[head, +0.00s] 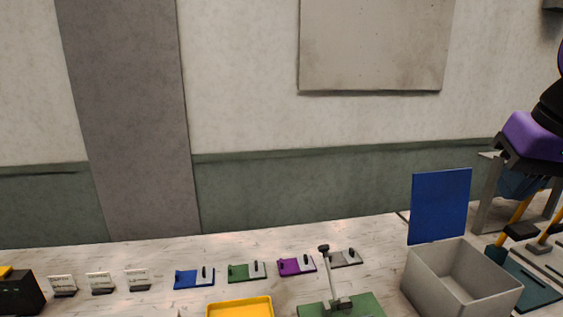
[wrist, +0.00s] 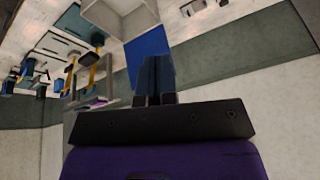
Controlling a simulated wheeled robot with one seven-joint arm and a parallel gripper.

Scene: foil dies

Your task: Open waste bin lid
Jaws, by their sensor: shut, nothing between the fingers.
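The waste bin (head: 424,284) is an open-topped light grey box on the right of the table in the head view. Its blue lid (head: 440,206) stands upright along the bin's back edge, so the inside shows. In the wrist view the bin (wrist: 110,18) is at the top, and part of the blue lid (wrist: 148,44) shows beyond my fingers. My gripper (wrist: 155,62) has its dark fingers together and empty. In the head view its purple and black body is at the right edge, up and to the right of the lid, apart from it.
A grey stand (head: 488,192) is right of the lid, near my gripper. A dark teal board with yellow-handled tools (head: 530,285) lies right of the bin. A yellow tray (head: 240,307), a green fixture with a lever (head: 345,305) and several small coloured plates lie left.

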